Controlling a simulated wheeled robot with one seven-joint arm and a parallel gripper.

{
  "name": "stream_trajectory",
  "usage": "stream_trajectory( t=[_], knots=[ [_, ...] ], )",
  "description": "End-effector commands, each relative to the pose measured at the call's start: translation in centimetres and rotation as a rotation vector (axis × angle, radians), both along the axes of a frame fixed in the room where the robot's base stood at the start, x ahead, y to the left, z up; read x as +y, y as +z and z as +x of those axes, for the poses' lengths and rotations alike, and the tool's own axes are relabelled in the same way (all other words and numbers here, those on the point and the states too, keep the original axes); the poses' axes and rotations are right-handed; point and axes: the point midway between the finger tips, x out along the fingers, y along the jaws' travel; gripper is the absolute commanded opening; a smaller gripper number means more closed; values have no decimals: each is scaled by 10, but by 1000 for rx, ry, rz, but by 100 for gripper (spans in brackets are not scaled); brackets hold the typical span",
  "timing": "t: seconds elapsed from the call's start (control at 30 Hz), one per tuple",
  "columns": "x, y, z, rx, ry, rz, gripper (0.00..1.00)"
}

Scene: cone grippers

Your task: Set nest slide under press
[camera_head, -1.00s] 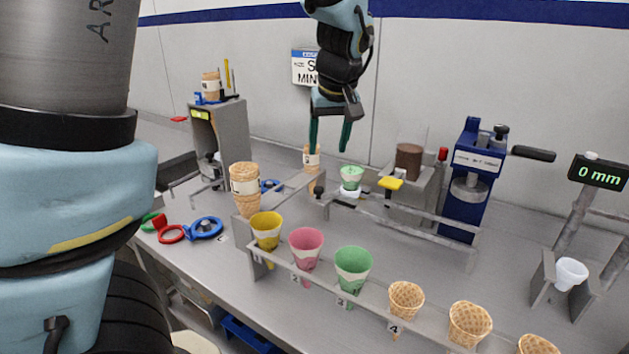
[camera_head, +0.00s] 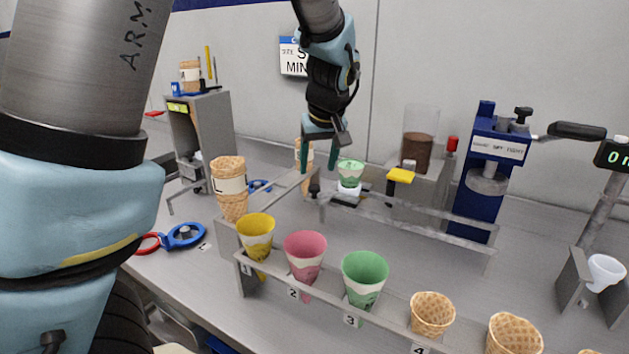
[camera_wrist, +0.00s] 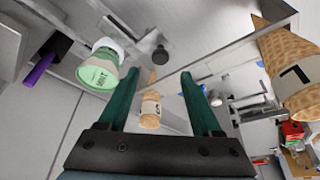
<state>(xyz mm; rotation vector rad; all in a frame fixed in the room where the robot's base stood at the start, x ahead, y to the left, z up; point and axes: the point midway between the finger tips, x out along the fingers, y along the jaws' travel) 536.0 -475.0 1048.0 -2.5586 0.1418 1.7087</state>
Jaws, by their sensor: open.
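The nest slide (camera_head: 348,187) is a white holder on a metal rail track, carrying a green cup (camera_head: 351,172). The cup shows on the left in the wrist view (camera_wrist: 100,68). A black knob (camera_head: 315,188) stands just left of the nest; it shows in the wrist view (camera_wrist: 160,55) beyond and between my fingertips. The blue press (camera_head: 482,180), with a round ram and a black-handled lever, stands at the right end of the track, apart from the nest. My gripper (camera_head: 319,168) is open and empty, pointing down just above the knob.
A front rack (camera_head: 390,317) holds yellow, pink and green cups and bare wafer cones. A hopper of brown material (camera_head: 417,150) and a yellow-topped lever (camera_head: 400,176) stand behind the track. A wrapped cone stack (camera_head: 229,187) rises at the track's left end.

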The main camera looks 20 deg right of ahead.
Motion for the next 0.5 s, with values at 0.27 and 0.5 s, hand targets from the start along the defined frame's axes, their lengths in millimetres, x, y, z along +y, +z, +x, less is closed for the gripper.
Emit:
stream_trajectory(
  t=[0.27, 0.5],
  knots=[
    [-1, -44, 18, 3, 2, 4, 66],
    [-2, -60, 25, 0, 0, 0, 66]
  ],
)
